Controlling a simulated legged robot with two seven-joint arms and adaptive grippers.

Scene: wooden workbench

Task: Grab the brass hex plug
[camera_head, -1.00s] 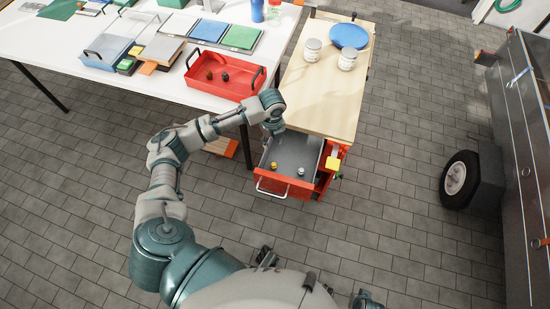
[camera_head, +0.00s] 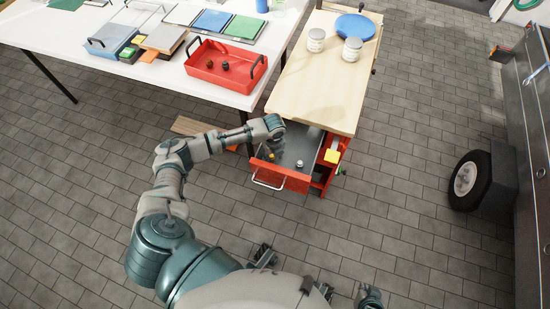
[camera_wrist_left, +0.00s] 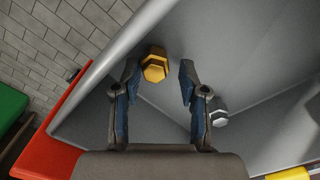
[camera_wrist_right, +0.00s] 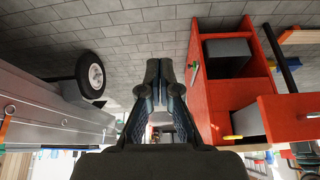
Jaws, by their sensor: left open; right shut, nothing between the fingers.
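The brass hex plug (camera_wrist_left: 154,67) lies on the grey floor of an open red drawer (camera_head: 282,178). It is also visible as a small yellow spot in the head view (camera_head: 271,155). My left gripper (camera_wrist_left: 159,75) is open above the drawer, pointing down into it. In the left wrist view the plug appears between the fingertips, nearer the left one; I cannot tell the remaining height. A silver hex plug (camera_wrist_left: 219,118) lies in the same drawer, right of the fingers. My right gripper (camera_wrist_right: 163,75) is shut and empty, away from the drawer.
The drawer belongs to a red cabinet with a wooden top (camera_head: 318,85), which holds two cans and a blue disc (camera_head: 355,27). A red tray (camera_head: 225,65) with dark pieces stands on the white table. The drawer wall runs close to the left finger.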

